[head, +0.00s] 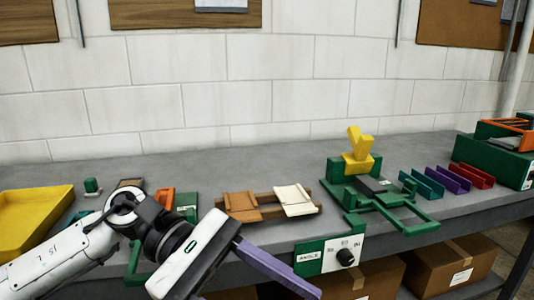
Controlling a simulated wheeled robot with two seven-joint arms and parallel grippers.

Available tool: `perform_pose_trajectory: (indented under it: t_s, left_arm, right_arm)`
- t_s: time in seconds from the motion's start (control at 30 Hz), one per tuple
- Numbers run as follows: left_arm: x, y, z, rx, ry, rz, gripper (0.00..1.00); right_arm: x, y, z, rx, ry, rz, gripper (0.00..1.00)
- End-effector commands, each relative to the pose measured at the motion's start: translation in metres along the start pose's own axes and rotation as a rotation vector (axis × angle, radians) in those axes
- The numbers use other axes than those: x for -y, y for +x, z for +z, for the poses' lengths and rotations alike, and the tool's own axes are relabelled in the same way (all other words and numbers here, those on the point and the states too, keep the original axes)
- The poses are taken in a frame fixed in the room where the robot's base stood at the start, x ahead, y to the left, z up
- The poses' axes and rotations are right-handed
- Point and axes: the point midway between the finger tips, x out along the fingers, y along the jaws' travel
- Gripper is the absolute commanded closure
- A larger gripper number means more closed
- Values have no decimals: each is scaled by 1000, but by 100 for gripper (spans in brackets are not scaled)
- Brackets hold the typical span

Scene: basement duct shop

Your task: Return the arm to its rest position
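My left arm comes in from the lower left, and its gripper (272,268) hangs low in front of the bench edge. A white hand with a green mark is seen from the side. A long lavender-grey bar runs from it down to the right; I cannot tell whether it is a finger or something held. The fingertip gap is not visible, so open or shut cannot be told. The arm and hand hide part of the bench's left front. My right gripper is out of view.
The grey bench (240,170) holds a yellow tray (30,222), a brown piece (242,205), a cream piece (294,200), a green fixture (408,215) with a yellow part (359,150), and coloured channels (447,179). An angle dial panel (330,254) fronts it. Cardboard boxes (455,264) sit below.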

Motion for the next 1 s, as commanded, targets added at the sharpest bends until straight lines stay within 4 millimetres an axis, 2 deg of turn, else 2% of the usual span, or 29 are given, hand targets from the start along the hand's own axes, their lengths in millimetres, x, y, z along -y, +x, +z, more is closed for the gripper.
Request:
perform_pose_trajectory:
  t_s: [0.03, 0.1, 0.2, 0.27, 0.37, 0.47, 0.57, 0.6, 0.67, 0.7, 0.77, 0.8, 0.87, 0.9, 1.0]
  left_arm:
    - [-5, 14, 8, 128, -116, 54, 46]
    - [-20, 21, 19, 301, -291, 138, 46]
    - [-42, 17, 23, 550, -564, 246, 46]
    - [-55, 9, 18, 702, -737, 306, 46]
    - [-72, -11, -8, 960, -1040, 396, 46]
    - [-78, -33, -55, 1223, -1350, 480, 46]
    - [-67, -52, -118, 1497, -1660, 557, 46]
    - [-56, -57, -147, 1609, -1782, 589, 46]
    - [-36, -61, -188, 1773, -1949, 632, 46]
    - [-20, -61, -215, 1878, -2049, 660, 46]
    - [8, -60, -251, 2030, -2184, 700, 46]
    - [30, -56, -273, -2059, 2190, -703, 46]
    - [64, -50, -304, -1954, 2035, -659, 46]
    - [88, -44, -322, -1887, 1934, -635, 46]
    - [148, -27, -357, -1742, 1704, -580, 46]
  right_arm:
    - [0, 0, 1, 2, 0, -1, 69]
    - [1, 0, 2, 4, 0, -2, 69]
    - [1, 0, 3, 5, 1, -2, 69]
    - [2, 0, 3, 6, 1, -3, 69]
    - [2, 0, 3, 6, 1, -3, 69]
    - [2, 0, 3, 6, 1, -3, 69]
    - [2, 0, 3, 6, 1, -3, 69]
    - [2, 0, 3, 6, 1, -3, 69]
    - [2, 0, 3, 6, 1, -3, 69]
    - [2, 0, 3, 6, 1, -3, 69]
    - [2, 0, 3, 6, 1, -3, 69]
    - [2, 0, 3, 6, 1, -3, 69]
    - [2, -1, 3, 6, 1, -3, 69]
    - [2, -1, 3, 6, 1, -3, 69]
    - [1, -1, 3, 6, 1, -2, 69]
